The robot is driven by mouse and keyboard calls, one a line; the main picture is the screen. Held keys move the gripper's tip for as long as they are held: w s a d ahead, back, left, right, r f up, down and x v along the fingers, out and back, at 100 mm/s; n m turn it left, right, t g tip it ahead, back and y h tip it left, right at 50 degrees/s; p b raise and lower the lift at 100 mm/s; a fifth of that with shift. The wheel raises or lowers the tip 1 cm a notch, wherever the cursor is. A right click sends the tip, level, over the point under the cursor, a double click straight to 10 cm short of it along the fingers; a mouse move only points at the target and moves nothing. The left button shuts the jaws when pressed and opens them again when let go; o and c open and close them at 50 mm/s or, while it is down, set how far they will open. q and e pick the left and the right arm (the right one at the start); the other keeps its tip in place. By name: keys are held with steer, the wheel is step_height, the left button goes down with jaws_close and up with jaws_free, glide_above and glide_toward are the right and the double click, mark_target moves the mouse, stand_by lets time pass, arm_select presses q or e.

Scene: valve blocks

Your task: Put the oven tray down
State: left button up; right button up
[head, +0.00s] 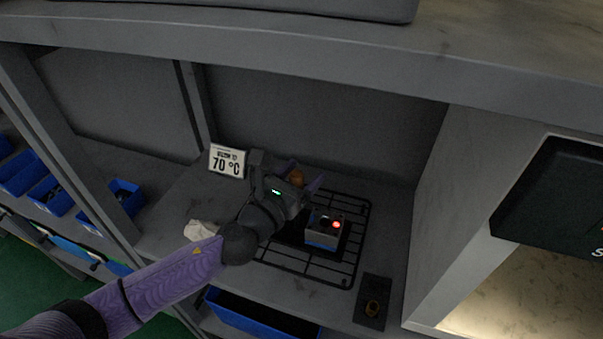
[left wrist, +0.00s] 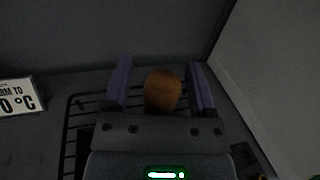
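The dark oven tray (head: 341,250) lies on the black wire rack (head: 350,279) in the shelf bay. A grey valve block (head: 322,227) with a blue base and a glowing red spot stands on it. A brown, rounded knob (head: 296,177), seemingly the tray's handle, shows beyond my left gripper (head: 305,182). In the left wrist view the knob (left wrist: 163,91) stands between the two purple fingers, with a gap on each side. The left gripper is open. My gripper and wrist hide part of the tray. My right gripper is not in view.
A "70 °C" sign (head: 227,161) stands left of the rack. A white, crumpled thing (head: 200,231) lies near my wrist. A small dark plate with a brass-coloured piece (head: 372,308) is at the front right. Blue bins (head: 262,315) sit below and left. Walls close the bay behind and right.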

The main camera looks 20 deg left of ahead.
arm_select(q)
steer(key=shift+r, duration=0.1)
steer(key=shift+s+a, duration=0.1)
steer(key=shift+s, duration=0.2)
steer(key=b+v, duration=0.1)
steer(key=v, duration=1)
steer(key=shift+s, duration=0.2)
